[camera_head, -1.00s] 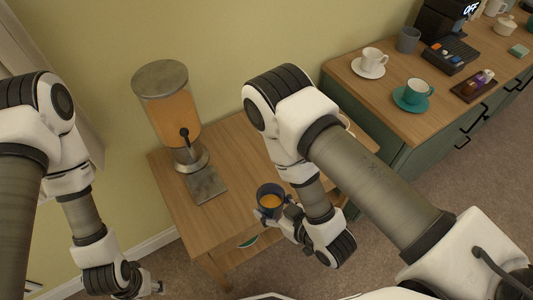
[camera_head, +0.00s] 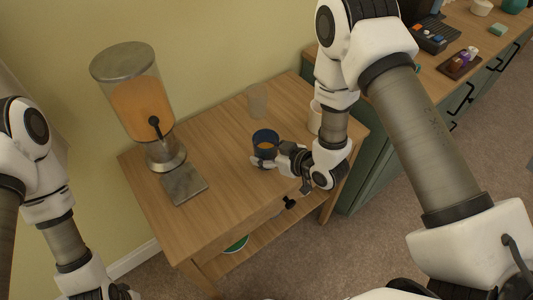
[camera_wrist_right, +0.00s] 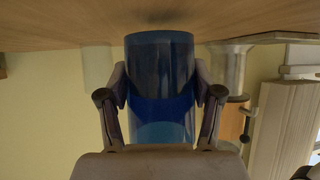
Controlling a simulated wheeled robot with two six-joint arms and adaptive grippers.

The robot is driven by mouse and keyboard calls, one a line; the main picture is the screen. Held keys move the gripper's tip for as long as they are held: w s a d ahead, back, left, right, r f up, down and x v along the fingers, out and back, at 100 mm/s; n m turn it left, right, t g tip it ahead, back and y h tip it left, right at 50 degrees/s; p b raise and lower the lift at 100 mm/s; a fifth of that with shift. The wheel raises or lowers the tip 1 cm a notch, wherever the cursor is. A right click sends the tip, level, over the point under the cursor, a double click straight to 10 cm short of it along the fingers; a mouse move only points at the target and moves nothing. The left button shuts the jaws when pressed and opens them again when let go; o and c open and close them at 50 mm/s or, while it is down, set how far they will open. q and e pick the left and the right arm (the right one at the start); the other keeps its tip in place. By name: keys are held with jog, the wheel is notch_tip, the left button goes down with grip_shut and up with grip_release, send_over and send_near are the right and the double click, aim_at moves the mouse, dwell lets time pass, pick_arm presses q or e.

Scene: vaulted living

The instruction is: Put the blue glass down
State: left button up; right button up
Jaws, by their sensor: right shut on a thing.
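My right gripper (camera_head: 270,161) is shut on the blue glass from the near right side. In the right wrist view, which is upside down, the blue glass (camera_wrist_right: 160,85) sits between both fingers of the gripper (camera_wrist_right: 161,98). Its base is at or very close to the tabletop (camera_wrist_right: 60,22); I cannot tell whether it touches. My left gripper (camera_head: 125,292) is cut off at the bottom left edge, so its jaws do not show clearly.
A dispenser (camera_head: 142,100) with orange liquid stands left on the table. A clear tumbler (camera_head: 257,101) stands behind the blue glass. A pale cup (camera_head: 315,117) is partly behind my right arm. A green cabinet (camera_head: 376,150) adjoins at right. The table's front left is clear.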

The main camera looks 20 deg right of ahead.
jog(key=shift+w+f, duration=0.1)
jog(key=shift+f, duration=0.7)
jog(key=o, duration=1.5)
jog(key=shift+s+d+r, duration=0.1)
jog(key=shift+s+r, duration=0.1)
jog(key=shift+r, duration=0.05)
jog(key=v, duration=1.1)
jog(key=s+d+f+m+g+h, duration=0.1)
jog(key=s+f+m+g+h, duration=0.1)
jog(key=s+f, duration=0.4)
jog(key=s+d+f+m+g+h, duration=0.2)
jog(key=s+f+g, duration=0.3)
jog(key=s, duration=0.1)
jog(key=s+d+f+m+g+h, duration=0.2)
jog(key=s+f+g, duration=0.1)
jog(key=s+f, duration=0.3)
jog(key=shift+s+f+m, duration=0.3)
jog(key=shift+s+m, duration=0.1)
jog(key=shift+s, duration=0.25)
